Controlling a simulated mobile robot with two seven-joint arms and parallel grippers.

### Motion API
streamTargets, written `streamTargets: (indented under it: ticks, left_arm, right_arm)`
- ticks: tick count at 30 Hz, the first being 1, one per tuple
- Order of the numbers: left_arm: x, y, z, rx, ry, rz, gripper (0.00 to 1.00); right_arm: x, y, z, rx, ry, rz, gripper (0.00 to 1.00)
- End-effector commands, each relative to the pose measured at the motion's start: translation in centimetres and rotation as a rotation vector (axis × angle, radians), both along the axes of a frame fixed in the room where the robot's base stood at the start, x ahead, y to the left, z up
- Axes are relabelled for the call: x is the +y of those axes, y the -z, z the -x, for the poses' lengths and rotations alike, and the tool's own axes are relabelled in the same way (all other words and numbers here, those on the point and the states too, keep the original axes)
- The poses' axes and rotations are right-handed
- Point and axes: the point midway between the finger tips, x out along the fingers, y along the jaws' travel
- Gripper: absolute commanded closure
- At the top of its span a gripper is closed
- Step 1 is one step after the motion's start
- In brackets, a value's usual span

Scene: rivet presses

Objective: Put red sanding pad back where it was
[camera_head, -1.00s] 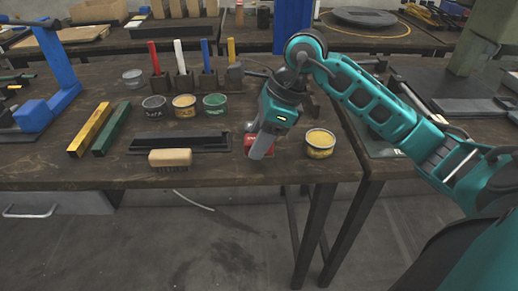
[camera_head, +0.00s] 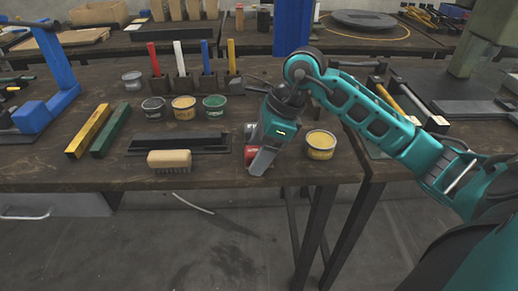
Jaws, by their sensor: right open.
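The red sanding pad (camera_head: 251,154) lies on the workbench near its front edge, mostly hidden behind my right gripper. My right gripper (camera_head: 260,163) points down at the pad and is open; its near finger stands in front of the pad. I cannot tell whether the fingers touch the pad. My left gripper is not in view.
A yellow tin (camera_head: 320,145) stands close to the right of my gripper. A brush (camera_head: 169,160) lies left in front of a black tray (camera_head: 150,144). Several open tins (camera_head: 184,106) and coloured sticks (camera_head: 205,54) stand behind. Bare bench lies between the brush and the pad.

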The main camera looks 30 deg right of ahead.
Motion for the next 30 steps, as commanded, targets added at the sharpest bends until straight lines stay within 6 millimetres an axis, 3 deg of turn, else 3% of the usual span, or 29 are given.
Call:
streamTargets:
  ticks: [5, 21, 30]
  left_arm:
    - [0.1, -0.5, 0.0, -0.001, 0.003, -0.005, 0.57]
    - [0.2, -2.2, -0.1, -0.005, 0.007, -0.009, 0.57]
    - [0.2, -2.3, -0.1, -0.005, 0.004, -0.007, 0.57]
  right_arm:
    - [-0.2, -0.8, 0.0, -0.002, 0.001, 0.0, 0.3]
    - [-3.5, -10.3, 2.1, -0.001, 0.002, 0.001, 0.3]
    - [-3.9, -11.4, 2.4, 0.0, 0.0, 0.0, 0.3]
